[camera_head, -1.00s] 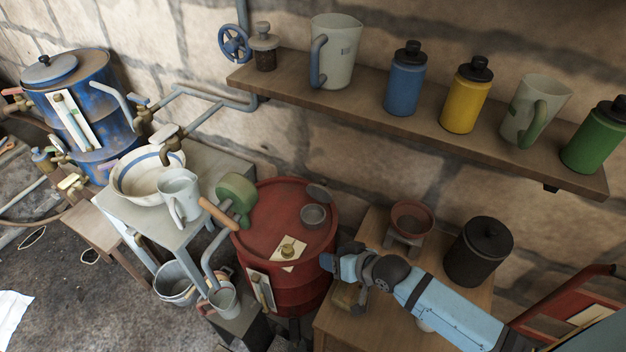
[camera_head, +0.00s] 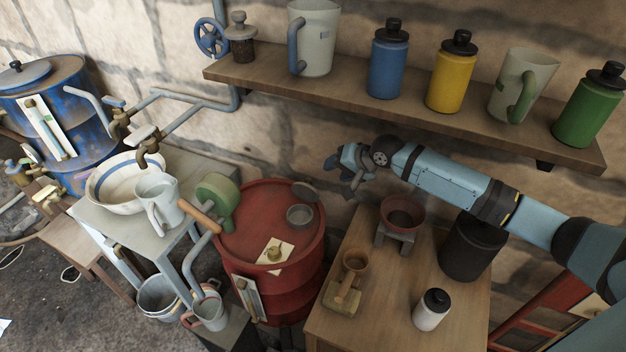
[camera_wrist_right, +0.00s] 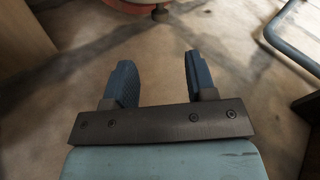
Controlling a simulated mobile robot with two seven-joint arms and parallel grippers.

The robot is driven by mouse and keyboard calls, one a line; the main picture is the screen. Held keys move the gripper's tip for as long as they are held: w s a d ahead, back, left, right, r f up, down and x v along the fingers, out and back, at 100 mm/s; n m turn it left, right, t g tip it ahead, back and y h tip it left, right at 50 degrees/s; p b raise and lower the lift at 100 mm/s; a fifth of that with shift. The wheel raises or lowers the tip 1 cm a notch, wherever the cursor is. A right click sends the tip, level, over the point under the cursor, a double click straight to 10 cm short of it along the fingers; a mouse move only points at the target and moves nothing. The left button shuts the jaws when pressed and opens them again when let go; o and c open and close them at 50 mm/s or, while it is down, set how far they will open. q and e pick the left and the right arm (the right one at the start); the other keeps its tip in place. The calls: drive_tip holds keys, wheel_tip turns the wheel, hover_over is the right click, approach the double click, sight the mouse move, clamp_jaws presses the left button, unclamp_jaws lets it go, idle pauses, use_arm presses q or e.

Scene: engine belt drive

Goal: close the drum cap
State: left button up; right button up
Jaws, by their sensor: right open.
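The red drum (camera_head: 262,222) stands on the floor left of the wooden table. On its top is a round grey opening (camera_head: 299,215), and a small grey disc-shaped cap (camera_head: 305,191) stands tilted at the opening's back edge, so it looks open. My right gripper (camera_head: 341,174) is above and to the right of the drum, apart from the cap, in front of the wall. In the right wrist view its two blue fingers (camera_wrist_right: 158,82) are spread with nothing between them. My left gripper is not in view.
The shelf (camera_head: 420,112) with bottles and jugs runs above my right arm.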

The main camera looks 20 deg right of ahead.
sight(308, 188)
drive_tip(key=x, duration=1.1)
drive_tip(key=shift+a, duration=0.1)
